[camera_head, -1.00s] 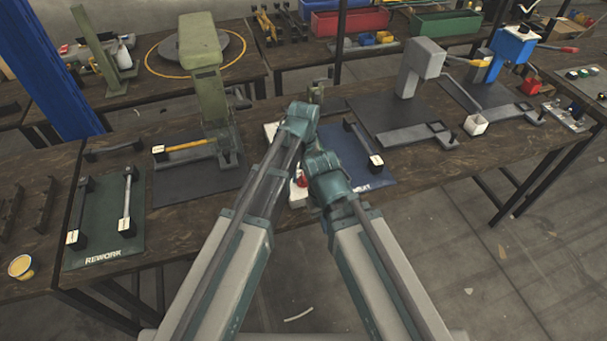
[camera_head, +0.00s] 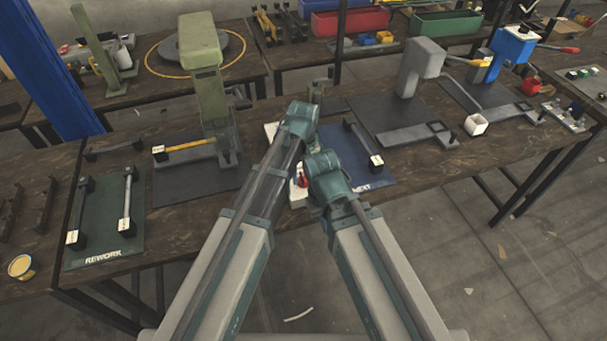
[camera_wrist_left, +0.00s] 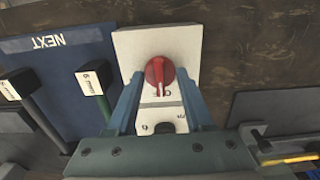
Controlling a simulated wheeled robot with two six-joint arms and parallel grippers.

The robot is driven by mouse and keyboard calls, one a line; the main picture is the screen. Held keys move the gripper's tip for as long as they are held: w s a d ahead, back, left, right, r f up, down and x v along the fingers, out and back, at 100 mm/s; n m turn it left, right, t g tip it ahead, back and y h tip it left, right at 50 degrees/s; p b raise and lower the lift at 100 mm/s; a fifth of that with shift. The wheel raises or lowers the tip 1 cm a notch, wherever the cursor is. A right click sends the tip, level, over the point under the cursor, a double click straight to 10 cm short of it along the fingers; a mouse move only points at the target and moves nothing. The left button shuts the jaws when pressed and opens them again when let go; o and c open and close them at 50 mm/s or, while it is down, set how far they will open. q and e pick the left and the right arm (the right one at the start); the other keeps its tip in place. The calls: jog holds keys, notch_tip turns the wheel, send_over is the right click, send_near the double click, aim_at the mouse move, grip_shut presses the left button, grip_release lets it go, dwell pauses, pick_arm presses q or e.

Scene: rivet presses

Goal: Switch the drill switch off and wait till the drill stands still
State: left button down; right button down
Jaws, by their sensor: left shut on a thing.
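A red rotary switch knob (camera_wrist_left: 157,74) sits on a white panel (camera_wrist_left: 183,45) with markings in the left wrist view. My left gripper (camera_wrist_left: 160,88) has one blue finger on each side of it and is shut on the knob. In the head view the knob (camera_head: 303,182) shows as a small red spot beside my arms, and the panel is mostly hidden. The left fingertips are hidden by my arm links there. A green column machine (camera_head: 205,80) stands to the left; I cannot tell whether it is the drill or whether anything spins. My right gripper is not in view.
A blue NEXT mat (camera_head: 375,172) with a handled bar lies right of the panel. A green REWORK mat (camera_head: 108,245) holds two bars at the left. A grey press (camera_head: 423,62) and a blue press (camera_head: 512,48) stand further right. The table's front edge is close.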

aim_at(304, 177)
pick_arm(q)
jog(key=shift+c, duration=1.4)
grip_release()
jog(key=shift+r, duration=0.15)
notch_tip(304, 177, up, 14)
jog(key=p, duration=1.3)
jog(key=shift+f+p, duration=0.25)
jog(key=shift+p, duration=0.15)
jog(key=s+a+m, duration=0.2)
jog(key=s+a, duration=0.4)
jog(key=a, duration=0.3)
jog(key=s+a+m, duration=0.2)
jog(key=s+a, duration=0.3)
jog(key=a, duration=0.3)
jog(key=s+d+f+m+y+b, duration=0.1)
jog(key=s+d+f+m+b, duration=0.1)
jog(key=s+d, duration=0.4)
jog(key=d+m, duration=0.1)
jog(key=d, duration=0.4)
jog(key=shift+m, duration=0.3)
